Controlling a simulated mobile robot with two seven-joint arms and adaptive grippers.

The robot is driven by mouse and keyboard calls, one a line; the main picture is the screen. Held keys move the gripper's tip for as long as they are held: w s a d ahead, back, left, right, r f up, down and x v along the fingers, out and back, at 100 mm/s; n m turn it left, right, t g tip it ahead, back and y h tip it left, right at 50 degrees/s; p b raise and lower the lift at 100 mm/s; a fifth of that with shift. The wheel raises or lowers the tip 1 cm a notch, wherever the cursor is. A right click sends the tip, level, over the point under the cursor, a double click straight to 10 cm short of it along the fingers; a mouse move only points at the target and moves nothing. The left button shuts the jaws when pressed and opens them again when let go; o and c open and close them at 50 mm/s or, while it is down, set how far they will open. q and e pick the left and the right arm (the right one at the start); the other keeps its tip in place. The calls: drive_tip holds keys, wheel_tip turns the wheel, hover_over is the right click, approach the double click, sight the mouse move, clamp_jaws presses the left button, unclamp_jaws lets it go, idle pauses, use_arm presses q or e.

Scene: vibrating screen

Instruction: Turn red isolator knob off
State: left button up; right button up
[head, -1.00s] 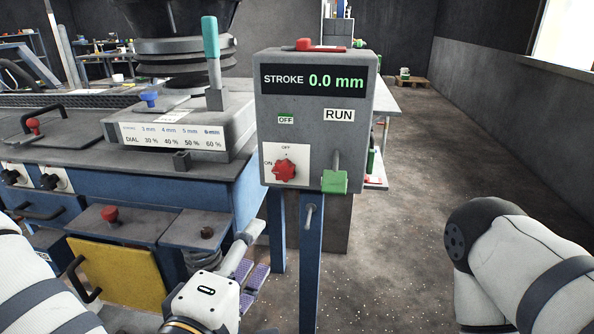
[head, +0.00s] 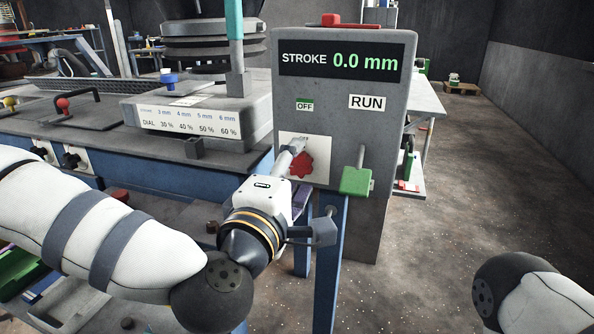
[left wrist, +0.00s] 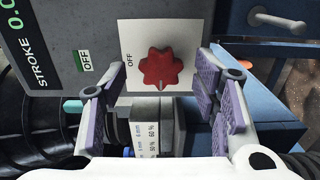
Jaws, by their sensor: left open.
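The red isolator knob (head: 301,165) sits on a white plate (head: 322,151) low on the left of the grey control box (head: 340,100). My left gripper (head: 292,152) is in front of the knob and covers part of it and the ON/OFF marks in the head view. In the left wrist view the red knob (left wrist: 160,68) lies ahead, framed between the spread purple-padded fingers of my left gripper (left wrist: 158,88). The fingers are open and appear apart from the knob. The word OFF shows on the plate beside it. My right gripper is out of view; only part of my right arm shows.
A green block (head: 356,181) with a grey lever sits right of the knob. The box display reads STROKE 0.0 mm. A teal-handled lever (head: 234,25) stands left of the box. Floor at the right is open.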

use_arm(q)
drive_tip(key=shift+w+d, duration=0.2)
drive_tip(key=shift+w, duration=0.4)
drive_tip(key=c, duration=1.1)
